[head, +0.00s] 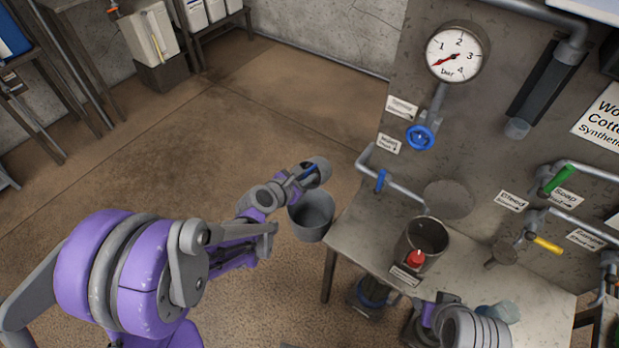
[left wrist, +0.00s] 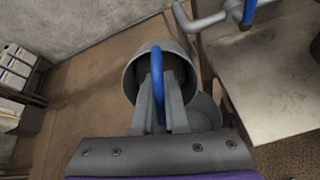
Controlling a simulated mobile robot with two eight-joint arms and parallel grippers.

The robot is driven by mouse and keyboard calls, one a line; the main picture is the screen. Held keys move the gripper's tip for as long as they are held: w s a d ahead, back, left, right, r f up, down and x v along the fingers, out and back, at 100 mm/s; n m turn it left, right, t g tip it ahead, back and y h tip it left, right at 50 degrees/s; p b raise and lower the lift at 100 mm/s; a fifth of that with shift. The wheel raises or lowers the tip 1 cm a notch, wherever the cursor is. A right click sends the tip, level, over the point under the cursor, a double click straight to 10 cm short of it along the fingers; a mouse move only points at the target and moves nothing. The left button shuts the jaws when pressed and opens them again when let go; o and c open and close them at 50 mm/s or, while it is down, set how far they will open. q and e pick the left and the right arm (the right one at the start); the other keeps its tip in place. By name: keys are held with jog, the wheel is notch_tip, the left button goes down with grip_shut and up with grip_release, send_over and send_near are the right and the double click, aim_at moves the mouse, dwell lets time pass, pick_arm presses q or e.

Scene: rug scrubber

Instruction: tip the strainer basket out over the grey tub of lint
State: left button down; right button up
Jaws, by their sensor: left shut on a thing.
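My left gripper (head: 303,175) is shut on the blue handle (left wrist: 158,75) of the strainer basket (head: 321,169), a grey round vessel. In the left wrist view the handle stands between my two grey fingers, and the basket's open mouth (left wrist: 139,72) faces the camera; its inside is dark and I cannot make out its contents. The grey tub (head: 311,220) is just below the basket in the head view, beside the bench's left edge. The tub also shows partly behind my fingers in the left wrist view (left wrist: 207,110). Part of my right arm is at the bottom right; its jaw state is unclear.
A blue-handled pipe (head: 381,180) juts out above the bench's left end. The floor to the left is clear, with shelves further back.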

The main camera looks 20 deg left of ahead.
pick_arm(q)
jog(key=shift+s+f+t+h+b, duration=0.1)
jog(key=shift+f+t+h+b, duration=0.2)
jog(key=shift+t+b, duration=0.65)
jog(key=shift+f+t+h+b, duration=0.15)
jog(key=shift+t+h+b, duration=0.25)
jog(key=shift+t+b, duration=0.75)
jog(key=t+h+b, duration=0.1)
jog(key=t+b, duration=0.1)
jog(key=b, duration=0.1)
jog(key=t+b, duration=0.2)
jog(key=b, duration=0.2)
jog(key=shift+f+t+h, duration=0.4)
jog(key=shift+r+t+b, duration=0.15)
jog(key=shift+t+b, duration=0.3)
jog(key=shift+t, duration=0.05)
jog(key=shift+r, duration=0.15)
